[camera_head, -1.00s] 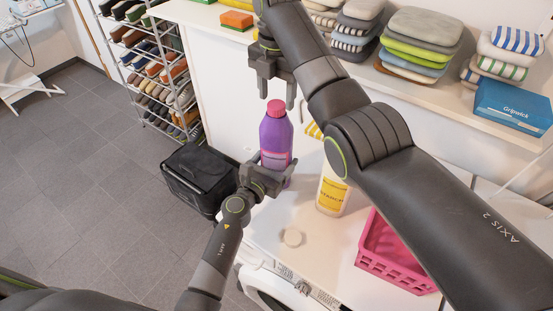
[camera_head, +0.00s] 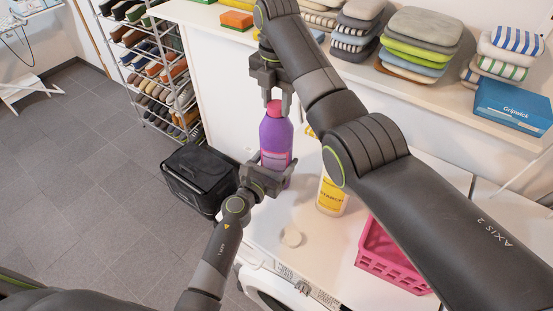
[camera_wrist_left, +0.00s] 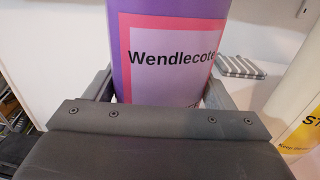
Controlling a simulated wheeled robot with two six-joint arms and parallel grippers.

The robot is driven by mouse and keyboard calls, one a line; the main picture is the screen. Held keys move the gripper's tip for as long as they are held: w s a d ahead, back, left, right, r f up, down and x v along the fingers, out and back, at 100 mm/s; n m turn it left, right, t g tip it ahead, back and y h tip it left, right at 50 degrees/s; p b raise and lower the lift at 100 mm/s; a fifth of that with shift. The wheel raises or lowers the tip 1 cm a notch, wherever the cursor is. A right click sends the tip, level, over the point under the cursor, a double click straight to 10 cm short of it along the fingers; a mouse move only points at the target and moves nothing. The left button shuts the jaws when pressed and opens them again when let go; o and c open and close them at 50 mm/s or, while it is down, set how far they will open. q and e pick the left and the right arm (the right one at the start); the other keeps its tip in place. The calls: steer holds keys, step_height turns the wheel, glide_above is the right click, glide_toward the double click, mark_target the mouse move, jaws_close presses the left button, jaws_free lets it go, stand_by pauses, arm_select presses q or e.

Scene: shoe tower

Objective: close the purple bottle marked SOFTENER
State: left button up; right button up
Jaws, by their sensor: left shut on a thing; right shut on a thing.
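My left gripper (camera_head: 268,174) is shut on the bottle's lower body, one finger on each side. My right gripper (camera_head: 277,99) comes down from above and is shut on the cap, with its fingers on either side. I cannot tell how far the cap is screwed down.
A white bottle with a yellow STARCH label (camera_head: 332,195) stands just right, partly behind my right arm. A round white cap (camera_head: 292,237) lies in front. A pink basket (camera_head: 395,268) is at the right. A black bin (camera_head: 198,178) stands on the floor at left.

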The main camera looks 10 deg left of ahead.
steer(key=m, duration=1)
steer(key=shift+m, duration=0.4)
steer(key=m, duration=1.6)
steer(key=shift+m, duration=0.4)
steer(key=m, duration=0.6)
steer(key=shift+f, duration=0.1)
steer(key=m, duration=0.4)
steer(key=shift+m, duration=0.3)
steer(key=m, duration=0.5)
steer(key=shift+m, duration=0.3)
steer(key=o, duration=1.1)
steer(key=shift+c, duration=0.2)
